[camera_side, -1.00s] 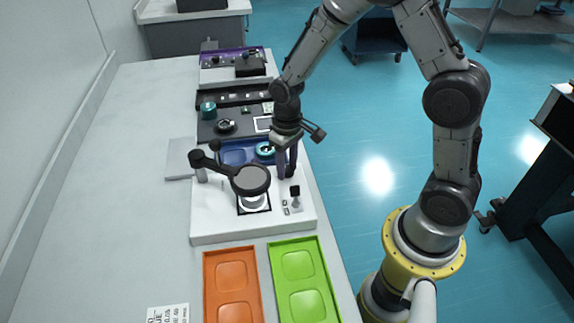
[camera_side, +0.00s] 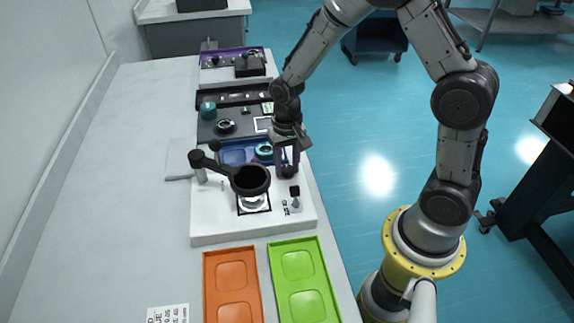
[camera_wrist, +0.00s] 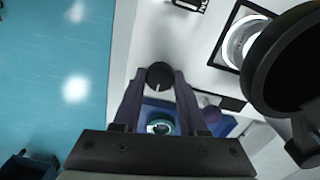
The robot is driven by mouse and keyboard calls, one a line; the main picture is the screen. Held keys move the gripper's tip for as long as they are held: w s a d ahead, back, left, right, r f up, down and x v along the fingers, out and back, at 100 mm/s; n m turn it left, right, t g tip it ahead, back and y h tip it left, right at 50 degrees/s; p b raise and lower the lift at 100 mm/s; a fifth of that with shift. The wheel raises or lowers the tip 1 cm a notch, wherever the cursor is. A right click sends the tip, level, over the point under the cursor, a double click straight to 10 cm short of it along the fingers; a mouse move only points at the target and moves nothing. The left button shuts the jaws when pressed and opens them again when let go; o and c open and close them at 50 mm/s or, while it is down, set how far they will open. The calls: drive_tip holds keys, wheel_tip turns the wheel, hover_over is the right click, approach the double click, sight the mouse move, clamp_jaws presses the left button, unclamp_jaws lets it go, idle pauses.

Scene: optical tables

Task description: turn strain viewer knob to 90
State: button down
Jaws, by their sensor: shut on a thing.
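The strain viewer (camera_side: 225,225) is a white base with a round disc (camera_side: 250,180) on a black arm over a small stage (camera_side: 253,203). The disc looks nearly black; it is also large at the right of the wrist view (camera_wrist: 290,65). The strain viewer knob (camera_wrist: 158,76) is round and black, with a pale line pointing down in the wrist picture. My gripper (camera_wrist: 156,74) is shut on this knob, one finger on each side.
Orange (camera_side: 231,300) and green (camera_side: 305,280) trays lie in front.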

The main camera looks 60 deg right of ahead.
drive_tip(key=shift+r, duration=0.1)
drive_tip(key=shift+c, duration=2.2)
unclamp_jaws()
wheel_tip(320, 180, up, 14)
wheel_tip(320, 180, up, 6)
drive_tip(key=t, duration=0.2)
hover_over(287, 168)
drive_tip(key=s, duration=0.2)
drive_tip(key=s+a+r+n+t, duration=0.1)
drive_tip(key=s+r+t, duration=0.1)
drive_tip(key=s+r, duration=0.25)
drive_tip(key=s+f+n+t, duration=0.1)
drive_tip(key=s+f+n, duration=0.2)
drive_tip(key=s, duration=0.9)
drive_tip(key=shift+s+a+n+t, duration=0.3)
drive_tip(key=shift+n, duration=1.2)
